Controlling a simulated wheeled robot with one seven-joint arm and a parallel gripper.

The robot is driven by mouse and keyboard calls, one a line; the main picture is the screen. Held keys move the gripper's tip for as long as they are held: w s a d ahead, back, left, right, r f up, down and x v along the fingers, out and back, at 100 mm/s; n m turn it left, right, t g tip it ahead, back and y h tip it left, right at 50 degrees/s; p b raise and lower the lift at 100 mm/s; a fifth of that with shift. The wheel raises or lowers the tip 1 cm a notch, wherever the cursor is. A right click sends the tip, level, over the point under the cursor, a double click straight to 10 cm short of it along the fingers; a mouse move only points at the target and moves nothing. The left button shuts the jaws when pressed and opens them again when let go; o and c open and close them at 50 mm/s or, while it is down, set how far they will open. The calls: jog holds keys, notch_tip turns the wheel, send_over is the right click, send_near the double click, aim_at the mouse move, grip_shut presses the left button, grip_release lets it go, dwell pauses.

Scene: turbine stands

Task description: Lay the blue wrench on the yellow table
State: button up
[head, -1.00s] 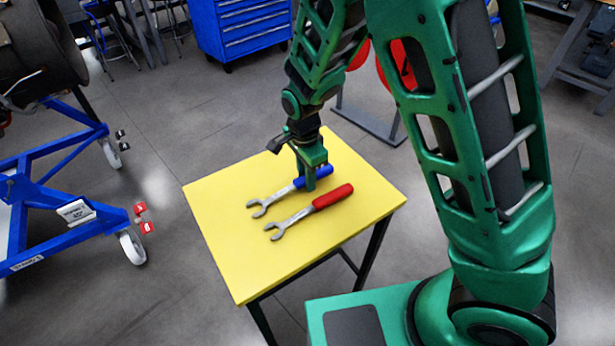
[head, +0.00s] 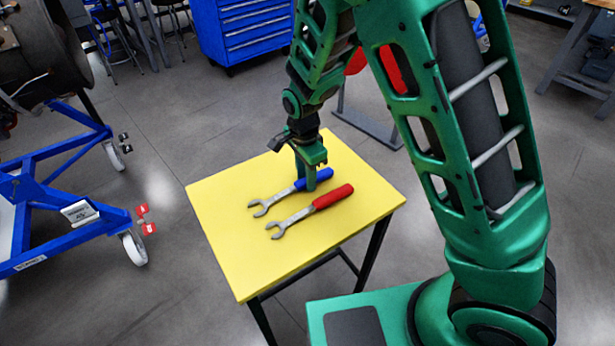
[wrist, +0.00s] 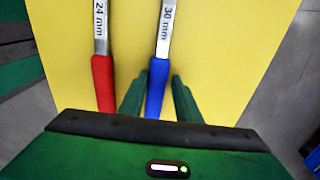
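The blue wrench, with a steel shaft and a blue handle (head: 322,176), lies on the yellow table (head: 245,270). In the wrist view its shaft reads "30 mm" and its blue handle (wrist: 157,88) points toward me. My gripper (head: 307,177) is low over the table at this handle. In the wrist view my gripper (wrist: 158,96) is open, with one finger on each side of the blue handle and a gap showing on both sides. The fingers hide part of the wrench in the head view.
A red-handled wrench (head: 332,196) marked "24 mm" lies close beside the blue one, also in the wrist view (wrist: 103,82). A blue wheeled stand (head: 75,235) is at the left, and a blue drawer cabinet (head: 245,30) behind. The table's front left is bare.

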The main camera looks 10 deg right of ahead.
jog(key=shift+s+f, duration=0.55)
jog(key=shift+s, duration=0.2)
jog(key=shift+r, duration=0.2)
jog(key=shift+c, duration=0.4)
jog(key=shift+w+r+g, duration=0.3)
jog(key=shift+w+r, duration=0.1)
jog(key=shift+w, duration=0.3)
jog(key=o, duration=0.3)
jog(key=shift+s+r, duration=0.25)
jog(key=shift+r, duration=0.65)
jog(key=shift+o, duration=0.2)
jog(key=shift+s+r, duration=0.1)
jog(key=shift+r, duration=1.8)
